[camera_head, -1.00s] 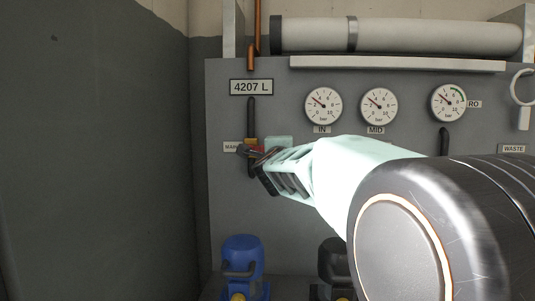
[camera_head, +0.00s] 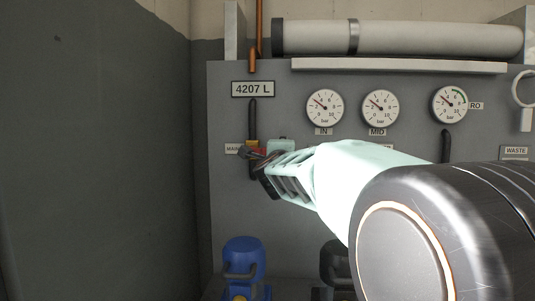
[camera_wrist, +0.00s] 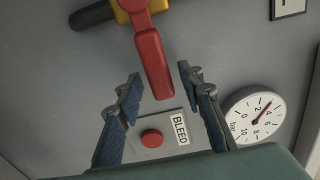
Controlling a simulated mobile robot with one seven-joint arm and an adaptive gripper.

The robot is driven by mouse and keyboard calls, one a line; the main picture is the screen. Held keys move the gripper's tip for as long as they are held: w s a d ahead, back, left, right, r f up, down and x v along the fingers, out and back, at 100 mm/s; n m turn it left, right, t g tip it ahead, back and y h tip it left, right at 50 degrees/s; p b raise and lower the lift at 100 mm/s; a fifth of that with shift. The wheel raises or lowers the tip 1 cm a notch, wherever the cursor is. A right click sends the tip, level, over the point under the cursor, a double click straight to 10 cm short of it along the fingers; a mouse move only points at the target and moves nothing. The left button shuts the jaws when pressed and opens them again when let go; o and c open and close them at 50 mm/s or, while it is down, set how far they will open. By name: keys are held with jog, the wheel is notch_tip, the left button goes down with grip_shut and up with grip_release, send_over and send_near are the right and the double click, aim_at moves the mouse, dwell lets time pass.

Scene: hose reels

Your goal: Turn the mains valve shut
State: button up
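The mains valve is in the wrist view, with a yellow body (camera_wrist: 160,6) on a black pipe and a red lever (camera_wrist: 153,62). In the head view the valve (camera_head: 252,146) sits on the black pipe at the panel's left, beside a partly hidden "MAIN" label. My gripper (camera_wrist: 160,73) is open, with one blue-padded finger on each side of the lever's free end. Gaps show between both fingertips and the lever in that view. In the head view my gripper (camera_head: 263,166) is at the valve and hides part of it.
A red BLEED button (camera_wrist: 151,138) on a plate lies just beyond the lever, between my fingers in view. A gauge (camera_wrist: 254,117) is at the right. In the head view, a blue pump (camera_head: 243,258) stands below, and a grey wall (camera_head: 95,150) borders the left.

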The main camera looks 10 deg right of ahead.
jog(key=shift+r, duration=0.1)
jog(key=shift+r, duration=4.95)
